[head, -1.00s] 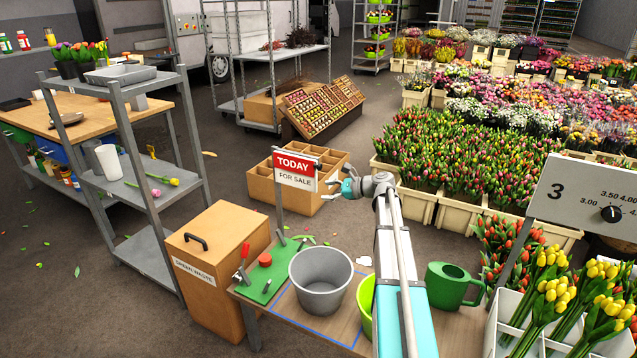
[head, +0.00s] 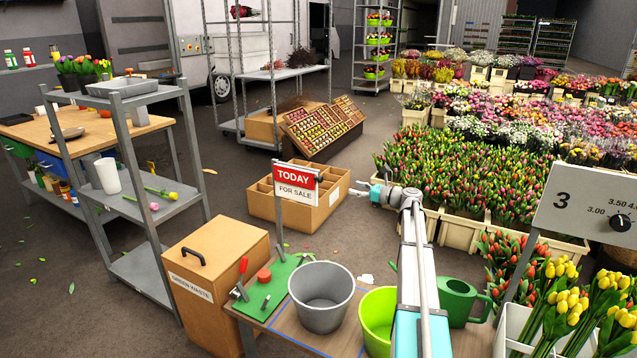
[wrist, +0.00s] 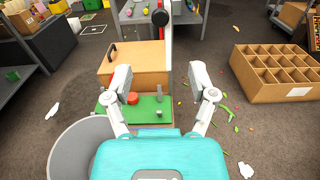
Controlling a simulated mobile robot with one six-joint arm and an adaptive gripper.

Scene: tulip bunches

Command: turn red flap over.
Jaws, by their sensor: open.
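The sign (head: 294,187) stands on a thin grey post. Its upper part is a red flap (head: 299,173) reading TODAY, above a white panel reading FOR SALE. In the head view my gripper (head: 357,189) is to the right of the sign, apart from it, at about the height of the white panel. In the wrist view my gripper (wrist: 161,78) has its two fingers spread wide with nothing between them. The grey post (wrist: 168,55) stands beyond the fingers there, with a small red part beside it; the sign's face is not readable.
A grey bucket (head: 321,310), a lime bucket (head: 377,325) and a green watering can (head: 461,300) stand on the bench below my arm. A green board (head: 270,287) with a red-handled tool lies left. A divided cardboard box (head: 322,215) is on the floor behind.

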